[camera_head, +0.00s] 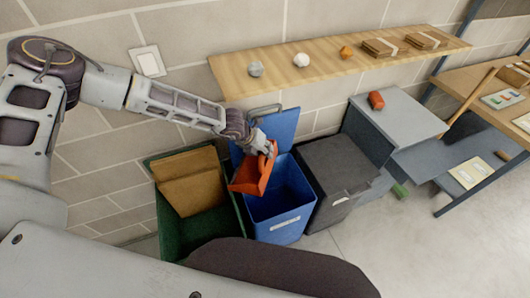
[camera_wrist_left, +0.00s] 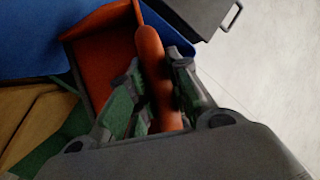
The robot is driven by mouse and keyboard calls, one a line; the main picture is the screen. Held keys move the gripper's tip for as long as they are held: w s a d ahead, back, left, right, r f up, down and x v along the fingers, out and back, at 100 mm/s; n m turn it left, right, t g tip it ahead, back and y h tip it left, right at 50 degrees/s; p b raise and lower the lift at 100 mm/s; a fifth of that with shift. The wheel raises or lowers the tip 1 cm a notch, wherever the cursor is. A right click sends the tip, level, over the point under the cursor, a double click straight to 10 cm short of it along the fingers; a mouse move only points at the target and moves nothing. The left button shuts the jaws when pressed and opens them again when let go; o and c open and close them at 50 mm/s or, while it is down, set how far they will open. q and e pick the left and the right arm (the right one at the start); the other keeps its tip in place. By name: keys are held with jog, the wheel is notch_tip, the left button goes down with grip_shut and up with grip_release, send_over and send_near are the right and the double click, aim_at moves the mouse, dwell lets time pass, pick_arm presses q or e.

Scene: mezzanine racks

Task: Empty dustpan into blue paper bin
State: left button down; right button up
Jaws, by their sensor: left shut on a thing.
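The orange dustpan (camera_head: 248,178) is held over the left part of the open blue paper bin (camera_head: 282,214), its pan tilted downward. My left gripper (camera_head: 262,150) is shut on its handle, and the left wrist view shows the orange handle (camera_wrist_left: 155,65) between both fingers. The pan (camera_wrist_left: 98,55) looks empty in that view. The blue bin's lid (camera_head: 277,128) stands raised at the back, and a white label is on its front. The bin's floor is hidden in shadow. My right gripper is not in view.
A green bin (camera_head: 172,228) with cardboard stands left of the blue bin, and a closed dark grey bin (camera_head: 338,172) stands right. A wooden shelf (camera_head: 235,72) with crumpled balls and bundles runs above. Open floor (camera_head: 400,250) lies at the right front.

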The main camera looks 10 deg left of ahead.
pick_arm(q)
jog(key=shift+w+r+y+b, duration=0.1)
jog(key=shift+r+y+b, duration=0.15)
jog(key=shift+y+b, duration=0.55)
jog(key=shift+r, duration=0.1)
jog(key=shift+r+y, duration=0.1)
jog(key=shift+y, duration=0.2)
jog(key=shift+a, duration=0.15)
